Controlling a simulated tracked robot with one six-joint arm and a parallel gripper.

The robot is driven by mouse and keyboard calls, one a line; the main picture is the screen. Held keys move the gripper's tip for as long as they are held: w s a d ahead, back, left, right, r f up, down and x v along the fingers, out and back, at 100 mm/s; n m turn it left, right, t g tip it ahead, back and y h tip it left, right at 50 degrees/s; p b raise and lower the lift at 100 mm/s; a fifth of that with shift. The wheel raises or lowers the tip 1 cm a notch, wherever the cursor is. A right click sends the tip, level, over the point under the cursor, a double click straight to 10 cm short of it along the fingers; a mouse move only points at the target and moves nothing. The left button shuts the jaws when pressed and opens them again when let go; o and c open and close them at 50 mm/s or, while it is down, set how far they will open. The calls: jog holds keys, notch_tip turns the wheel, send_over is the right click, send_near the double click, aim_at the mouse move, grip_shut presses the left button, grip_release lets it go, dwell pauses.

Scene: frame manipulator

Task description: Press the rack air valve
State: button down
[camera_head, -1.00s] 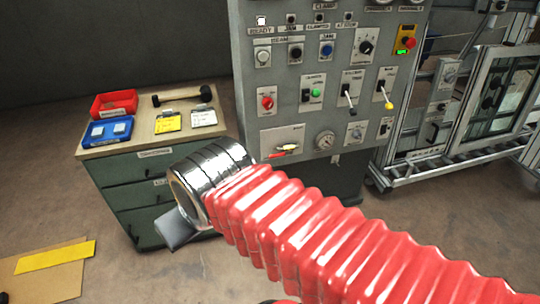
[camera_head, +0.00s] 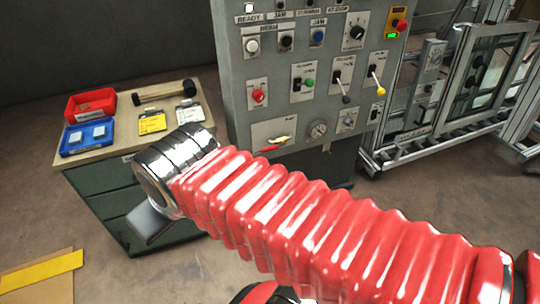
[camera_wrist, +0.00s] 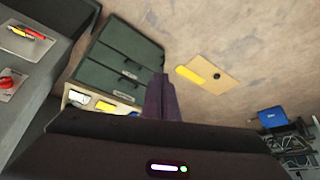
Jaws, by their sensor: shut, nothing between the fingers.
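The grey control panel (camera_head: 245,110) stands in front of me. Low on it is a plate with a red and yellow lever handle (camera_head: 273,144), which looks like a valve; its label is too small to read, so I cannot confirm it is the rack air valve. The lever also shows at the upper left of the wrist view (camera_wrist: 27,33). A round gauge (camera_head: 317,129) sits to its right. My gripper (camera_head: 148,224) is shut and empty, left of and lower than the lever in the picture, pointing down in front of the drawer cabinet. Its dark fingers show in the wrist view (camera_wrist: 160,98).
The green drawer cabinet (camera_head: 115,188) stands left of the panel, with a red bin (camera_head: 90,105), a blue tray (camera_head: 86,136) and a mallet (camera_head: 165,94) on top. A metal frame (camera_head: 440,90) stands right. A cardboard sheet (camera_head: 40,280) lies on the floor.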

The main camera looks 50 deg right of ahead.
jog(key=w+f+m+y, duration=0.2)
jog(key=w+m+y, duration=0.1)
jog(key=w+m, duration=0.3)
jog(key=w+f+m+y, duration=0.2)
jog(key=w+f+m, duration=0.15)
jog(key=w, duration=0.35)
jog(key=w+d+f+m+t, duration=0.2)
jog(key=w+d+f+m, duration=0.1)
jog(key=w+d+m, duration=0.4)
jog(key=w+d+f+m+t, duration=0.3)
jog(key=w+d+m, duration=0.25)
jog(key=d, duration=0.45)
jog(key=d+f+m+t+h, duration=0.1)
jog(key=d+f+m+h, duration=0.2)
jog(key=d+f+m, duration=0.5)
jog(key=d+f+m+t+h, duration=0.15)
jog(key=d+f, duration=0.25)
jog(key=d, duration=0.8)
jog(key=s+d+f+m+g+h, duration=0.3)
jog(key=s+d+f+m+h, duration=0.3)
jog(key=s+d+f+m, duration=0.4)
jog(key=s+d+f, duration=0.3)
jog(key=d+f, duration=0.2)
jog(key=d, duration=0.1)
jog(key=shift+d+f+m, duration=0.2)
jog(key=shift+f+m, duration=0.15)
jog(key=shift+f, duration=0.05)
jog(key=shift+w+h, duration=0.1)
jog(key=shift+h, duration=0.15)
